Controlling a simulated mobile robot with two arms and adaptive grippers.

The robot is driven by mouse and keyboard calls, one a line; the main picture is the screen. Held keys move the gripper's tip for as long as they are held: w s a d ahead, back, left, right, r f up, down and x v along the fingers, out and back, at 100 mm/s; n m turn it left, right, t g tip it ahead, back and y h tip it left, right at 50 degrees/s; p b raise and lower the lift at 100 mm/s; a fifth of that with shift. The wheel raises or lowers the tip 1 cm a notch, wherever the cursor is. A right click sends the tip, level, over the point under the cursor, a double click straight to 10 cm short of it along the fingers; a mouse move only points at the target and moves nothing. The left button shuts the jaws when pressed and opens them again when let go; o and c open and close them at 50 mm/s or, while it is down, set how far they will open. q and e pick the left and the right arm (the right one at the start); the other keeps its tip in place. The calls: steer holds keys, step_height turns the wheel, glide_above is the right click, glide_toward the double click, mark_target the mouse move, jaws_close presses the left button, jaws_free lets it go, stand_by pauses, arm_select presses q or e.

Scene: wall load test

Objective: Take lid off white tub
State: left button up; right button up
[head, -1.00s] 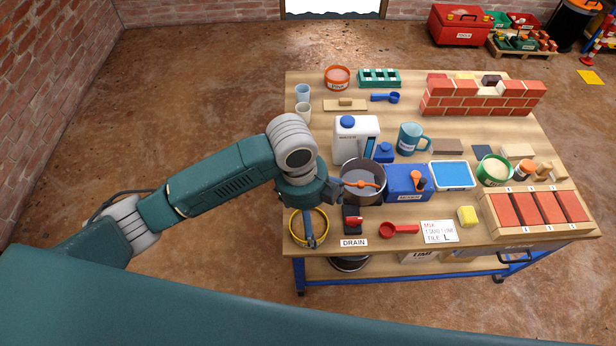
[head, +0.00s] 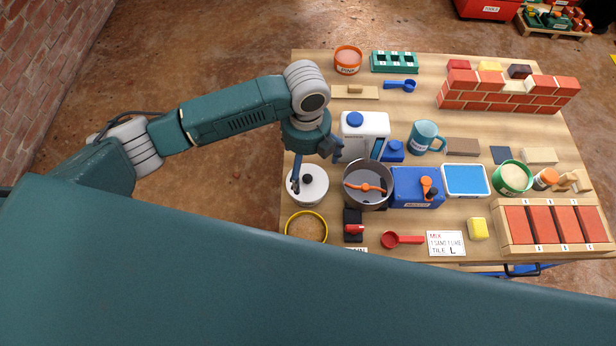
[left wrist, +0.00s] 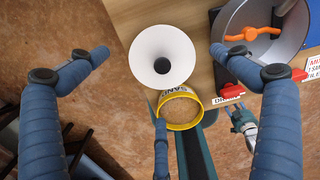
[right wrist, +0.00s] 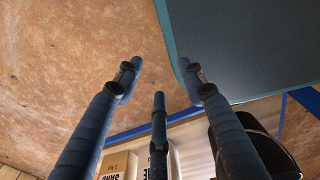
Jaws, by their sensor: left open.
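The white tub (head: 308,196) stands at the table's left edge, with its white lid on and a black knob (head: 307,179) in the middle. In the left wrist view the round lid (left wrist: 162,42) and its dark knob (left wrist: 162,66) lie between my spread fingers. My left gripper (head: 316,167) is open and empty above the tub, one finger over the lid's left part in the head view. I cannot tell whether any finger touches the lid. My right gripper (right wrist: 159,64) shows only in the right wrist view, fingers apart and empty, near the table's lower frame.
A yellow-rimmed sand tub (head: 307,227) stands in front of the white tub. A metal mixing pot (head: 368,200) with an orange paddle is close on the right. A blue frame bar (right wrist: 140,130) shows near my right gripper.

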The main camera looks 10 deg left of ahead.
mark_target(306, 178)
arm_select(q)
steer(key=shift+f, duration=0.8)
steer(key=f, duration=0.4)
steer(key=shift+s+d+f, duration=0.1)
steer(key=shift+s+f, duration=0.1)
steer(key=shift+f, duration=0.45)
steer(key=shift+w, duration=0.1)
arm_select(e)
steer(key=shift+w+a+r, duration=0.2)
steer(key=shift+w+r, duration=0.15)
steer(key=shift+w, duration=0.25)
arm_select(q)
steer(key=c, duration=0.8)
steer(key=shift+s+r, duration=0.1)
steer(key=shift+s, duration=0.1)
steer(key=c, duration=0.7)
steer(key=shift+s, duration=0.1)
steer(key=shift+c, duration=0.9)
arm_select(e)
steer(key=shift+s, duration=0.45)
